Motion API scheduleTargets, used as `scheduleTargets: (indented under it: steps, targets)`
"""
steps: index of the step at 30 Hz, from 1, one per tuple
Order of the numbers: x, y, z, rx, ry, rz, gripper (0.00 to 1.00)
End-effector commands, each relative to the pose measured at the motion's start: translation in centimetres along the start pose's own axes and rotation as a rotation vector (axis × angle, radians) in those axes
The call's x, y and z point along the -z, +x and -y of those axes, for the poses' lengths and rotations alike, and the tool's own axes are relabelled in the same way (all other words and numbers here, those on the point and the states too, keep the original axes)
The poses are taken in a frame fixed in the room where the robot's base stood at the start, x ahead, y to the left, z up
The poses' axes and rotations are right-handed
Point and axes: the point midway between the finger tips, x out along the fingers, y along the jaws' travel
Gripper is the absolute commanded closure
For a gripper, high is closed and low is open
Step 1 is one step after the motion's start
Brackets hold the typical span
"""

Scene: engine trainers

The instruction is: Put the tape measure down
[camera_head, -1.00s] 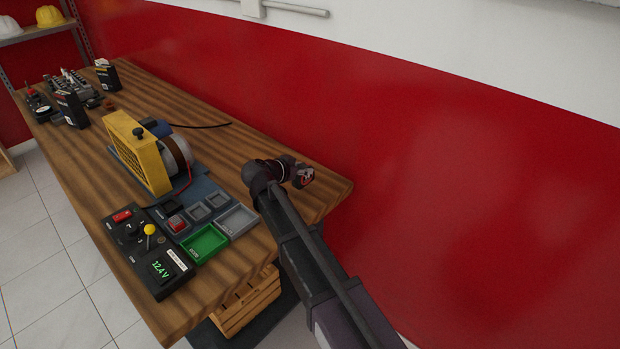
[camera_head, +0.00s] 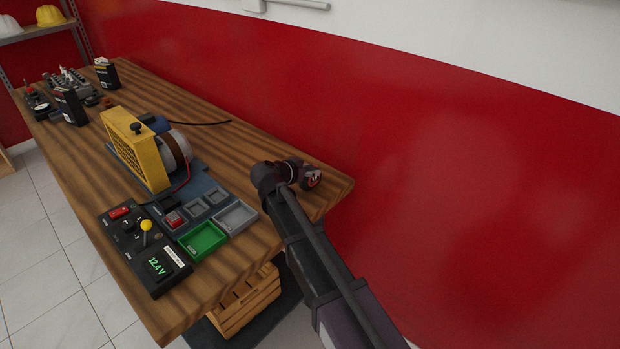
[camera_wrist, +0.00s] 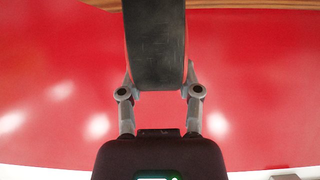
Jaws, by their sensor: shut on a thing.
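The tape measure (camera_head: 312,178) is a small dark, rounded block with a red-and-white face, at the far right end of the wooden bench (camera_head: 215,290). In the wrist view the tape measure (camera_wrist: 156,45) is a broad black band between the two grey fingers. My gripper (camera_wrist: 157,84) is shut on it, one finger on each side. In the head view my arm hides most of the gripper. I cannot tell whether the tape measure touches the bench top.
A green tray (camera_head: 203,240) and a grey tray (camera_head: 236,217) lie left of my arm. A control box (camera_head: 146,252) with a yellow knob and a yellow-framed machine (camera_head: 137,150) stand further left. The red wall (camera_head: 470,190) is close behind the bench.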

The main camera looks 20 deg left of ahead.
Motion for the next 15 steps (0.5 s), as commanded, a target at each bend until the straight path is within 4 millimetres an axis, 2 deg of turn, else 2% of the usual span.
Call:
scheduleTargets:
  steps: [3, 15]
  targets:
    - [-0.87, 0.44, 0.0, 0.0, 0.0, -0.001, 1.0]
    - [-0.92, 0.48, -0.01, 0.0, 0.0, -0.001, 1.0]
